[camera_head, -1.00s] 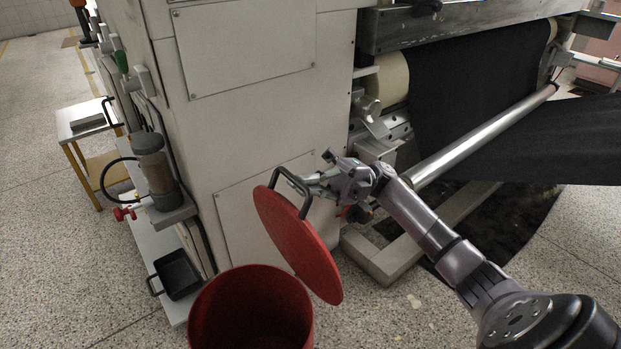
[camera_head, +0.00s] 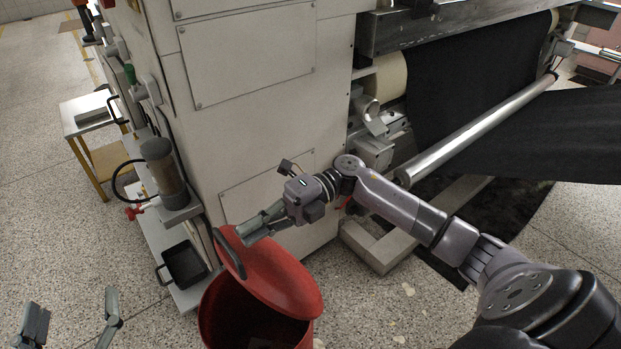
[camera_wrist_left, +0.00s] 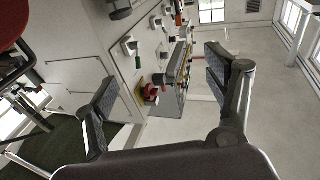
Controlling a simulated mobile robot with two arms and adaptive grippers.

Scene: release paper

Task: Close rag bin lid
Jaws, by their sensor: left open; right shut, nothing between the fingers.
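The red rag bin (camera_head: 215,312) stands on the floor, its dark inside showing below the lid. Its round red lid (camera_head: 285,280) is tilted, low over the far side of the bin, leaving the near side open. The lid's dark handle (camera_head: 229,253) is at its left. My right gripper (camera_head: 250,231) is shut and empty, above the lid's upper left edge close to the handle; I cannot tell whether it touches. My left gripper (camera_head: 73,318) is open and empty at the lower left, apart from the bin. In the left wrist view its open fingers (camera_wrist_left: 165,88) show.
A large pale machine (camera_head: 265,120) stands behind the bin, with a metal roller (camera_head: 480,130) and black fabric at the right. A black tray (camera_head: 184,266) lies on a low ledge left of the bin. A small table (camera_head: 92,115) stands further left. Floor at left is clear.

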